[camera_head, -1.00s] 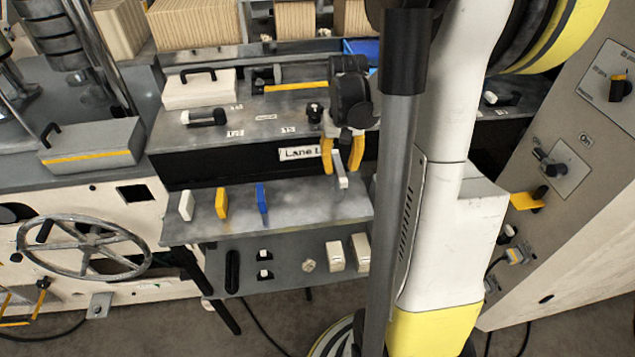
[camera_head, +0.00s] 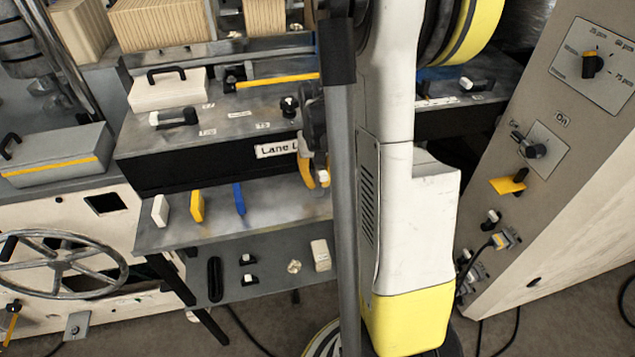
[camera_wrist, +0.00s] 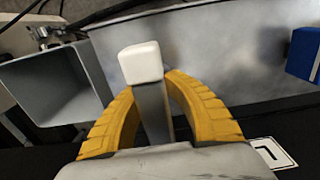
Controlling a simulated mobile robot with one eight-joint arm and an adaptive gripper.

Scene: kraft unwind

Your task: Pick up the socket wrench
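A tool with a pale square end and a grey shaft (camera_wrist: 155,112), which I take to be the socket wrench, stands between the yellow fingers of my gripper (camera_wrist: 152,82) in the wrist view. The curved fingertips close in on both sides of the shaft and appear to touch it. In the head view my gripper (camera_head: 314,180) is at the right part of the grey shelf (camera_head: 285,205), below the lane label. Only a small pale bit of the tool shows there, and my own arm hides much of it. I cannot tell whether the tool still touches the shelf.
White (camera_head: 160,210), yellow (camera_head: 197,206) and blue (camera_head: 239,199) handles stand on the shelf to the left of my gripper. The black-fronted lane box (camera_head: 215,172) is right behind. A control cabinet (camera_head: 560,130) stands at the right, and a handwheel (camera_head: 60,265) at the left.

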